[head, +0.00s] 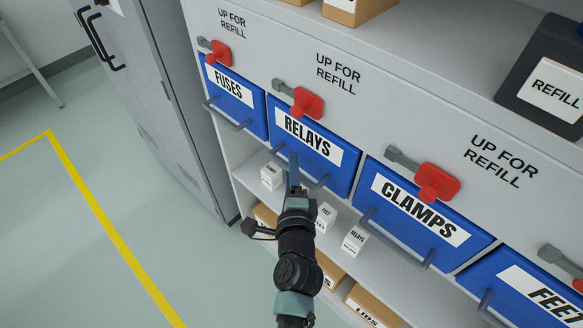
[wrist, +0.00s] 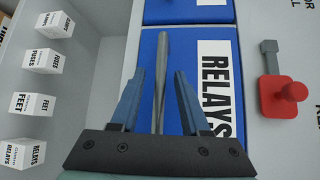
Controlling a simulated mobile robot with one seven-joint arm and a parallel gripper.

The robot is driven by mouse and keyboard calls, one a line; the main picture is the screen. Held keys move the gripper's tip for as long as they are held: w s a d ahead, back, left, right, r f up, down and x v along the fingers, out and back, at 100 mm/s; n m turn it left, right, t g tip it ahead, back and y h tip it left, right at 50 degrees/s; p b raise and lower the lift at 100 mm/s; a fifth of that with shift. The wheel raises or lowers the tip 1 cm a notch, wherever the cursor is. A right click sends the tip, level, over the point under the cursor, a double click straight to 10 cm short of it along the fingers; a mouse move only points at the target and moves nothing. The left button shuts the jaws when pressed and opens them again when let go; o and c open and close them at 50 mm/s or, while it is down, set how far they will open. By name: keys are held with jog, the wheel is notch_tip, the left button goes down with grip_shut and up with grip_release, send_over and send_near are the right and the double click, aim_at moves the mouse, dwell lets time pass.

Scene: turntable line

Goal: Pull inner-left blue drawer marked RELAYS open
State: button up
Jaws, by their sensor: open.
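The blue RELAYS drawer (head: 342,170) sits between the FUSES and CLAMPS drawers and looks shut, its front in line with theirs. It also shows in the wrist view (wrist: 174,42). Its grey bar handle (head: 316,184) runs along the lower front; the wrist view shows the handle (wrist: 162,50) lengthwise between my fingers. My gripper (head: 293,160) is open, with one finger on each side of the handle (wrist: 159,75). Contact with the bar cannot be told. A red-knobbed grey lever (head: 306,103) is above the drawer, under "UP FOR REFILL"; it also shows in the wrist view (wrist: 286,95).
The FUSES drawer (head: 235,98) is at left, CLAMPS (head: 425,228) and FEET (head: 545,300) at right, each with a handle. Small white boxes (head: 355,240) stand on the shelf below. A grey cabinet (head: 165,90) stands at left, with open floor beside it.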

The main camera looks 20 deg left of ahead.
jog(key=shift+w+a, duration=0.1)
jog(key=shift+w, duration=0.1)
grip_shut()
dwell(1.4)
